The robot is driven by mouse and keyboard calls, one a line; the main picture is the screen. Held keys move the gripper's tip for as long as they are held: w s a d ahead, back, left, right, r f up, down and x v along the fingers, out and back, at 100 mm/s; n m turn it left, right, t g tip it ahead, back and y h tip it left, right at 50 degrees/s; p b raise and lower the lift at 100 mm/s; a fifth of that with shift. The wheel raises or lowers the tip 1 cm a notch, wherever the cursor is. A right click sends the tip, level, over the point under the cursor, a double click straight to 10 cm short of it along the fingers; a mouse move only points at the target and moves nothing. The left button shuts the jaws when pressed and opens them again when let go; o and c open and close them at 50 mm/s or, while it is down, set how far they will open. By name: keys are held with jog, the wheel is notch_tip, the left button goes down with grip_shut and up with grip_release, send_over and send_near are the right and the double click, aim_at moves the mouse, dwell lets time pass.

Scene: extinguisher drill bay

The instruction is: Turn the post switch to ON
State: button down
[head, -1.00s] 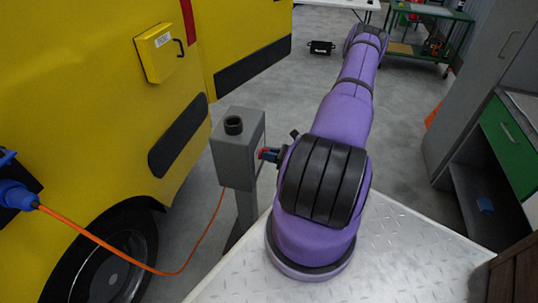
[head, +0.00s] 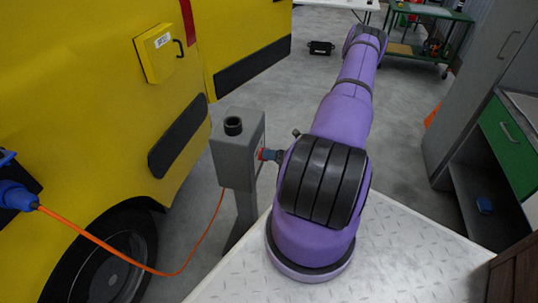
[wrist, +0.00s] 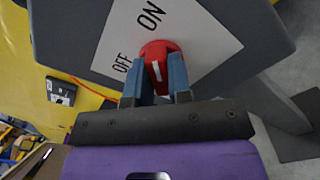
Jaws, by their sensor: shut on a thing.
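The post switch is a grey box (head: 233,160) on a post beside the yellow vehicle, with a black cap on top. In the wrist view its white label plate (wrist: 205,35) reads ON at the top and OFF at the left. The red knob (wrist: 157,48) sits on this plate. Its white mark runs nearly up and down in the picture, roughly in line with ON; I cannot tell which end points. My gripper (wrist: 157,84) is shut on the knob, one blue finger on each side. In the head view my arm hides most of the gripper.
An orange cable (head: 125,262) hangs from the blue plug (head: 15,196) at the vehicle to the post. The yellow vehicle (head: 75,120) stands close on the left. A grey cabinet (head: 475,95) stands at the right. The floor behind the post is open.

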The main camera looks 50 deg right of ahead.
dwell(0.4)
jog(key=c, duration=1)
grip_release()
jog(key=shift+c, duration=0.2)
jog(key=shift+s+d, duration=0.1)
jog(key=v, duration=1)
jog(key=shift+s, duration=0.25)
jog(key=shift+d, duration=0.1)
